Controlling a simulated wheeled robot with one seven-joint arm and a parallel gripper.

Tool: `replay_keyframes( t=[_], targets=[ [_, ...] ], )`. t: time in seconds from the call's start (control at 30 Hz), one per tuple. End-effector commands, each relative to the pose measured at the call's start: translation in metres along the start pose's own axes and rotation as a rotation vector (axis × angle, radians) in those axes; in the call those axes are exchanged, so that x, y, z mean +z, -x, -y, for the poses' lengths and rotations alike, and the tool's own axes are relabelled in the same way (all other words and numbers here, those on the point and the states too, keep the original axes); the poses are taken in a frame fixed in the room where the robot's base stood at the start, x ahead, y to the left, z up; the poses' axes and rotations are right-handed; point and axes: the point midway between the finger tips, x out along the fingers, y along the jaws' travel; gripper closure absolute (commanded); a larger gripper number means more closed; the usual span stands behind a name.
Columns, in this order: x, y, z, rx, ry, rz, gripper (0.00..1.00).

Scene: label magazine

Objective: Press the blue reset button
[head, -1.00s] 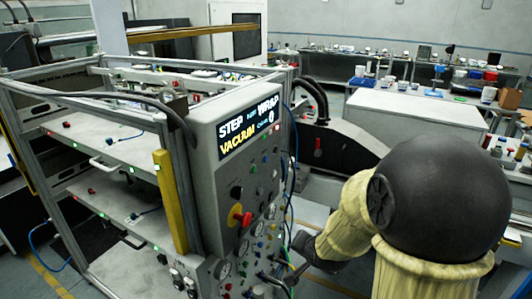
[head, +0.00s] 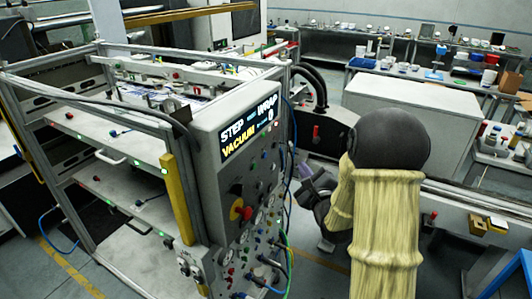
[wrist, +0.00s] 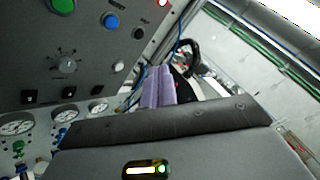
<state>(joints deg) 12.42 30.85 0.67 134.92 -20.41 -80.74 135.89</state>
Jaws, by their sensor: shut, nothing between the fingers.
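In the wrist view a round blue button (wrist: 110,20) sits on the grey control panel (wrist: 30,45), right of a green button (wrist: 62,6). My gripper (wrist: 158,70) has two pale purple fingers, shut together and empty. They point past the right edge of the panel, to the right of and below the blue button, apart from it. In the head view my gripper (head: 303,160) is right of the panel (head: 207,185), and a gap shows between them. Which small blue spot there is the same button, I cannot tell.
A dial (wrist: 67,65), a white button (wrist: 118,66) and gauges (wrist: 97,106) share the panel. A red knob on a yellow disc (head: 241,210) juts from it. Blue and green hoses (head: 287,245) hang along its right side. A white cabinet (head: 410,115) stands behind my arm.

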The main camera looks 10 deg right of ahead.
Motion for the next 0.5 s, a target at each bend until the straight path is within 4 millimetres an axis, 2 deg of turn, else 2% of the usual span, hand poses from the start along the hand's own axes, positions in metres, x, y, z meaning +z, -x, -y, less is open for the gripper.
replay_keyframes(
  t=[0.27, 0.5],
  targets=[
    [0.001, -0.001, -0.002, 0.003, 0.003, 0.001, 1.0],
    [0.01, -0.012, -0.009, 0.004, 0.003, 0.002, 1.0]
  ],
)
